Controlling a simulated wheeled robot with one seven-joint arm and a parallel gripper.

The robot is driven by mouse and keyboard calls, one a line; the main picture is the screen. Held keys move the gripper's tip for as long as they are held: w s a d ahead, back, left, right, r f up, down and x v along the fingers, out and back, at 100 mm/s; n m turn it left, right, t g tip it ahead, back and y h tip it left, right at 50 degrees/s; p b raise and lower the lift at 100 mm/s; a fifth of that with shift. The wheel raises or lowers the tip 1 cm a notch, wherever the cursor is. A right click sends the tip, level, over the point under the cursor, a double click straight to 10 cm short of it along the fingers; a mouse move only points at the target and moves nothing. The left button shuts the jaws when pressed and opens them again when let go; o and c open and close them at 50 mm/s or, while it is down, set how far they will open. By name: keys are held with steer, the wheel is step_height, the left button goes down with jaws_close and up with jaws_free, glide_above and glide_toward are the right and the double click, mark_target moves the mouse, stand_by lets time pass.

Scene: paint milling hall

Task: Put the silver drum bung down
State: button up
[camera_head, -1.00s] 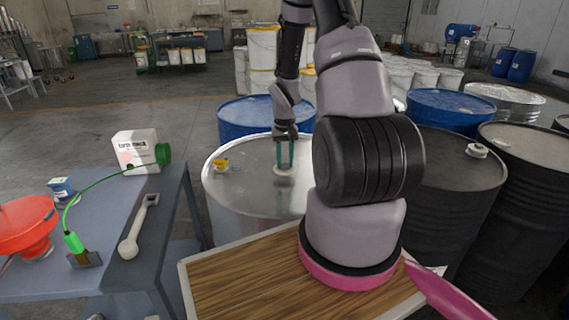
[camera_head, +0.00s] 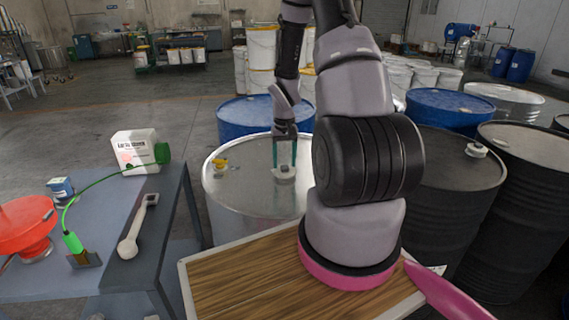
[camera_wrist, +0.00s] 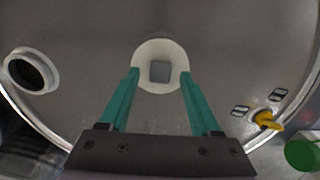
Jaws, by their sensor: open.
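The silver drum bung (camera_head: 284,173) is a pale round disc with a square recess, and it sits on the lid of the silver drum (camera_head: 245,190). In the wrist view the bung (camera_wrist: 160,66) lies between and slightly beyond the fingertips. My gripper (camera_head: 284,164) has teal fingers and is open just above the bung. In the wrist view the fingers (camera_wrist: 160,78) stand apart on either side of it, and a gap shows at the finger sides. The drum lid (camera_wrist: 90,110) has an open round hole (camera_wrist: 30,71) at the left.
A yellow item (camera_head: 220,163) lies on the drum lid at the left. Blue drums (camera_head: 240,120) and black drums (camera_head: 455,170) stand around it. A grey table (camera_head: 90,215) at the left holds a white carton (camera_head: 134,150), a red funnel (camera_head: 25,228) and a wrench-like tool (camera_head: 138,228).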

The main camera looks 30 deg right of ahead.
step_height(320, 180, up, 11)
step_height(320, 180, up, 11)
steer(key=t, duration=0.2)
glide_above(284, 166)
steer(key=s+a, duration=0.2)
steer(key=a, duration=0.1)
steer(key=s+a+r+t+y, duration=0.1)
steer(key=s+a+r+t, duration=0.1)
steer(key=s+a+r, duration=0.3)
steer(key=s+a+r+m+t+y, duration=0.1)
steer(key=s+a+r+t, duration=0.2)
steer(key=s+r, duration=0.9)
steer(key=shift+s+a+r, duration=0.35)
steer(key=shift+s+a, duration=0.15)
steer(key=shift+a, duration=0.7)
